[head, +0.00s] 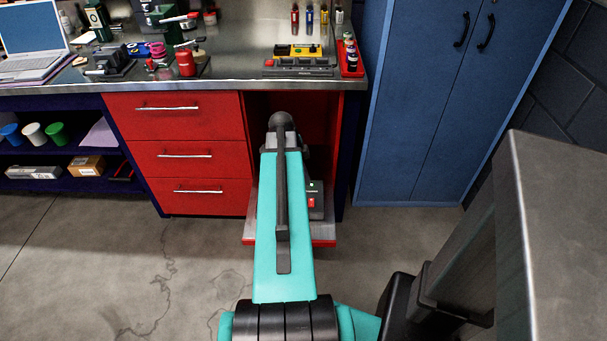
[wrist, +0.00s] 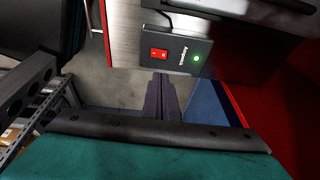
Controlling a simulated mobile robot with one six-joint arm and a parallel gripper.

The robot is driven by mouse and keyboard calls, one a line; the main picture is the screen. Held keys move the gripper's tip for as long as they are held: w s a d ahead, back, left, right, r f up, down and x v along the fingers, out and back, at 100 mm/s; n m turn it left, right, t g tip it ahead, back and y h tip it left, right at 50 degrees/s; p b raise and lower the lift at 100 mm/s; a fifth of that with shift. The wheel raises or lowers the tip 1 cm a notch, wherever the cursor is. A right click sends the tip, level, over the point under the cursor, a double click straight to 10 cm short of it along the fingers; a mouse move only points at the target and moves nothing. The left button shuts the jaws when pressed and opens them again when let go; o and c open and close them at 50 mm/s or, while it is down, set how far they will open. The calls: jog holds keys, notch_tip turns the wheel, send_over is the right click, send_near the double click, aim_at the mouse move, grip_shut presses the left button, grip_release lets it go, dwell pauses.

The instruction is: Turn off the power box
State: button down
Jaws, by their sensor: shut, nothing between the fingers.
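The power box (head: 317,211) is a dark box inside the open bay of the bench, partly hidden behind my teal arm. Its red rocker switch (head: 311,203) shows on the front. In the wrist view the box (wrist: 222,42) shows its red switch (wrist: 158,54) and a lit green light (wrist: 196,58). My gripper (wrist: 162,78) is shut and empty. Its dark fingers point toward the box front, with the tips just below the switch in the picture. I cannot tell whether they touch the box. In the head view my arm hides the gripper.
The box sits on a pulled-out metal shelf with a red front edge (head: 324,242). Red drawers (head: 180,157) stand left of the bay and a blue cabinet (head: 425,110) right. The bench top (head: 225,80) holds tools and a laptop (head: 33,42). Concrete floor lies open in front.

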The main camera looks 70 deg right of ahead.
send_over(313, 201)
jog(key=w, duration=0.1)
jog(key=f, duration=0.8)
jog(key=shift+a+p, duration=0.25)
jog(key=shift+p, duration=0.05)
jog(key=shift+d+f, duration=0.1)
jog(key=shift+f, duration=0.95)
